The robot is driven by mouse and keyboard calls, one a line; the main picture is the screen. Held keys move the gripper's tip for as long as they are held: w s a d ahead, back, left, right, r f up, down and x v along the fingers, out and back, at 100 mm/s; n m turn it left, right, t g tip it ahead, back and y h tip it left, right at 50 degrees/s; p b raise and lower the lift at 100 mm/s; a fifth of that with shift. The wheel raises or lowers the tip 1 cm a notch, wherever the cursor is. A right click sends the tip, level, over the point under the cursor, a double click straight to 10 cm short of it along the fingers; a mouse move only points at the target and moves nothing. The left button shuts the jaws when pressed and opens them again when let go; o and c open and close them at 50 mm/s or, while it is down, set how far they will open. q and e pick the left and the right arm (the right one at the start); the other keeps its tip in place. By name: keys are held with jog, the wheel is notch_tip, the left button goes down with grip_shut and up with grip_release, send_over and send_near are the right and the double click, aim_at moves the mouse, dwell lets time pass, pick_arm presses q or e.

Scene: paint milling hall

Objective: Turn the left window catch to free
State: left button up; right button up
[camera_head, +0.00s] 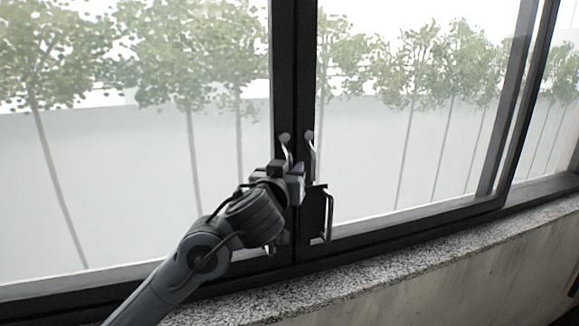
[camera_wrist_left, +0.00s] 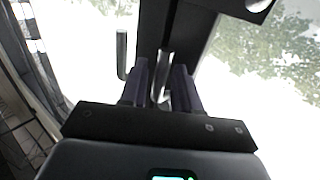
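The left window catch (camera_head: 285,139) is a small metal lever with a round dark base on the dark middle stile of the window. It hangs down, tilted slightly. A similar right catch (camera_head: 309,140) sits just beside it. My left gripper (camera_head: 289,168) is at the lower end of the left catch and partly hides it. In the left wrist view, a metal lever (camera_wrist_left: 163,68) stands between the two purple-grey fingers of the gripper (camera_wrist_left: 160,88). The fingers look apart, with narrow gaps beside the lever. My right gripper is not in view.
A dark plate with a metal pull handle (camera_head: 328,214) is right of my gripper, on the window frame. A metal bar (camera_wrist_left: 122,55) shows left of the fingers in the wrist view. A speckled stone sill (camera_head: 400,256) runs below the window, clear of objects.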

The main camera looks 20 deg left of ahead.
pick_arm(q)
jog(key=shift+w, duration=0.2)
grip_shut()
dwell(0.4)
